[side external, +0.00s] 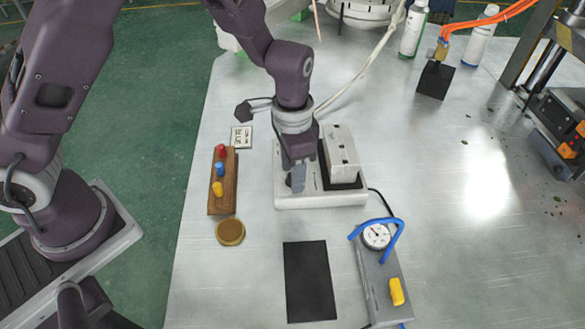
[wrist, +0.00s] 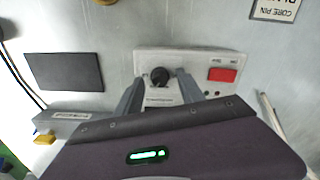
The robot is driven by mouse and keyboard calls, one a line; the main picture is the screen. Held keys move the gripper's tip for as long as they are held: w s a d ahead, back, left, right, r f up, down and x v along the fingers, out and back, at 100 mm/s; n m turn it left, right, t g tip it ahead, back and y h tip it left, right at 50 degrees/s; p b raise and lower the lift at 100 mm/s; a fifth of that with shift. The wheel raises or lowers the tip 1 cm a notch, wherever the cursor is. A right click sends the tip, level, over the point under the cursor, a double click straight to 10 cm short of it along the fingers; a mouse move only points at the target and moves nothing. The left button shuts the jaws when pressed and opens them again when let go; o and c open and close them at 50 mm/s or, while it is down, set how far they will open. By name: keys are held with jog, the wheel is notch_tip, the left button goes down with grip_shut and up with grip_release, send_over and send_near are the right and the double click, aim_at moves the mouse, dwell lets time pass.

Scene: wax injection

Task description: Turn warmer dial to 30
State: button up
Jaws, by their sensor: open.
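The warmer (side external: 345,199) is a pale box on the table in the middle of the side external view, and it also shows in the wrist view (wrist: 205,62). Its black dial (wrist: 160,76) is round and sits on the near face, with small lettering below it. A red switch (wrist: 223,76) is to the right of the dial. My gripper (wrist: 157,82) is open, with one finger on each side of the dial. I cannot tell whether the fingers touch it. In the side external view my gripper (side external: 297,188) hides the dial. The dial's setting is too small to read.
A wooden rack (side external: 229,201) with red, blue and yellow pegs and a round brass-coloured tin (side external: 230,232) stand to the left. A black mat (side external: 310,281) and a grey gauge unit (side external: 378,272) with a blue tube and yellow knob lie in front. The right table area is mostly clear.

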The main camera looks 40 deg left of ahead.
jog(key=shift+c, duration=0.5)
grip_shut()
jog(key=n, duration=0.5)
jog(key=shift+r, duration=0.1)
jog(key=n, duration=1.2)
jog(key=shift+n, duration=0.3)
jog(key=n, duration=0.6)
jog(key=shift+n, duration=0.3)
